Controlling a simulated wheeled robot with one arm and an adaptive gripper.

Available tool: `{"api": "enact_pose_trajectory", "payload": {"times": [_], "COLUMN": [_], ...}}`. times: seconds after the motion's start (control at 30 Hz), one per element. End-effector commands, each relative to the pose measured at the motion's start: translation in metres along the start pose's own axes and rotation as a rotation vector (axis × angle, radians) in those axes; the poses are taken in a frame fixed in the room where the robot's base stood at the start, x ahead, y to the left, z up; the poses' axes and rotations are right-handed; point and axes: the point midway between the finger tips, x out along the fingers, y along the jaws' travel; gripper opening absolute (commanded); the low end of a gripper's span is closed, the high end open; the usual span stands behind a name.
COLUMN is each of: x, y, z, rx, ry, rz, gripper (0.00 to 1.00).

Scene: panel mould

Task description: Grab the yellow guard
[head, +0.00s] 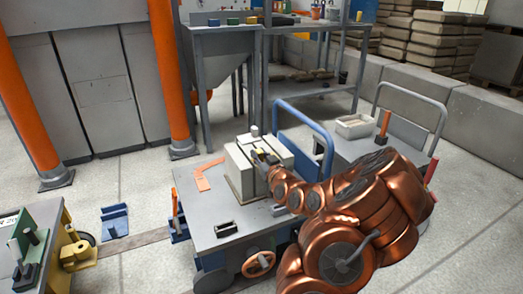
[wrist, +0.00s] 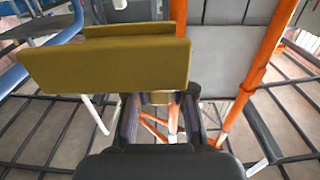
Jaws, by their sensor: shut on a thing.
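The yellow guard (wrist: 105,65) is a long, flat dark-yellow piece with a raised lip along its upper edge. It fills the upper left of the wrist view and reaches farther left than right of my fingers. My gripper (wrist: 161,105) is shut on it at its lower edge near the right end. In the head view my gripper (head: 264,157) is over the pale block on the grey cart, and only a small part of the guard shows there. I cannot tell whether the guard touches the block.
The grey cart (head: 213,232) carries the pale block (head: 240,172), an orange bracket (head: 202,178) and a small dark piece (head: 226,229). A blue handle rail (head: 310,128) stands behind it. A second cart (head: 366,150) holds a pale tray (head: 355,126). Orange posts (head: 170,75) stand left.

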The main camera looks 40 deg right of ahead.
Motion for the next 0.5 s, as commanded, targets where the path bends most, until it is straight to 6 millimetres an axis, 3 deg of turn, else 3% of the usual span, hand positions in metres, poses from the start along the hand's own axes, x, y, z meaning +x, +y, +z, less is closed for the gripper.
{"api": "enact_pose_trajectory", "payload": {"times": [0.27,0.5], "x": [-0.027,-0.029], "y": [-0.018,-0.019], "z": [-0.004,-0.006], "rx": [0.002,-0.004], "ry": [-0.002,-0.006], "rz": [0.002,0.002], "gripper": [0.0,0.0]}}
